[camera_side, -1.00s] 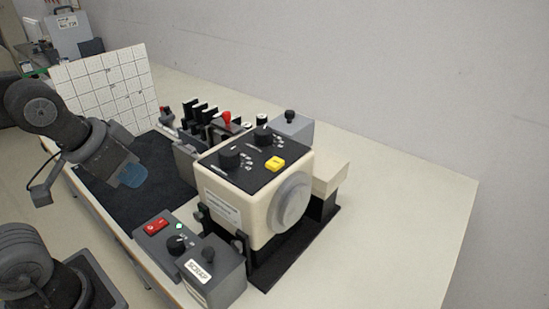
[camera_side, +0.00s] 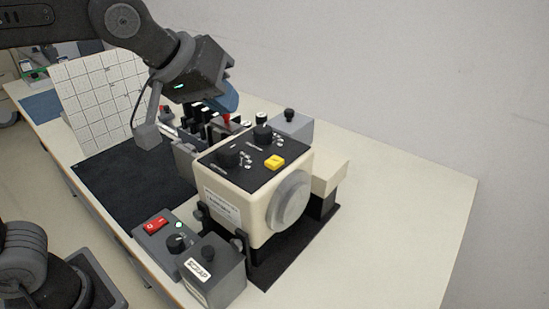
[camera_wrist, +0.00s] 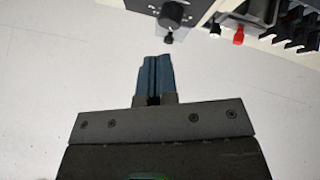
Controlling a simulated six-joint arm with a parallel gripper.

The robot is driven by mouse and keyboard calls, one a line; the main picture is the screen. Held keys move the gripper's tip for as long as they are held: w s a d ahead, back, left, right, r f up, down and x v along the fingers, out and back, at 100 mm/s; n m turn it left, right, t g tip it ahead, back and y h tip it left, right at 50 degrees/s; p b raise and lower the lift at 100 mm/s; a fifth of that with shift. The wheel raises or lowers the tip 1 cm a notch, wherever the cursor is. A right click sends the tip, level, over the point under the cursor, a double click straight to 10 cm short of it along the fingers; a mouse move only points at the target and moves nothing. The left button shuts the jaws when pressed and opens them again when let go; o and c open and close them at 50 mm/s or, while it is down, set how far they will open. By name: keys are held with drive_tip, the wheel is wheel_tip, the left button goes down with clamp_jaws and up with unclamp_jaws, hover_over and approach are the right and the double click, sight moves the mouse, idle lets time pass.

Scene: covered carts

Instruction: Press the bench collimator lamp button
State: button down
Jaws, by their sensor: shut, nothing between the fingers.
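The bench collimator appears to be the cream box (camera_side: 232,206) with a round grey disc on its side, standing on a black base. A yellow button (camera_side: 275,162) sits on its black top panel beside two black knobs. My gripper (camera_side: 229,104) is in the air above the racks behind the box, to the left of and higher than the button. Its blue fingers are shut with nothing between them; they also show in the wrist view (camera_wrist: 153,72). The yellow button is not visible in the wrist view.
A grey control box (camera_side: 155,240) with a red switch and a dial stands in front, next to a grey bin labelled SCRAP (camera_side: 222,278). Black racks (camera_side: 205,112) and a grey box with a knob (camera_side: 290,124) stand behind. A white grid board (camera_side: 100,98) stands left. The table right is clear.

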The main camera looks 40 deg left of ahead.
wheel_tip(320, 180, up, 3)
drive_tip(key=n+h, duration=0.1)
drive_tip(key=n, duration=0.1)
hover_over(271, 159)
drive_tip(key=shift+w+f+t, duration=0.1)
drive_tip(key=shift+t, duration=0.3)
drive_tip(key=shift+f, duration=0.1)
drive_tip(key=shift+f, duration=4.35)
drive_tip(key=shift+f, duration=0.15)
drive_tip(key=shift+f, duration=0.25)
drive_tip(key=shift+f, duration=0.45)
drive_tip(key=shift+r, duration=0.85)
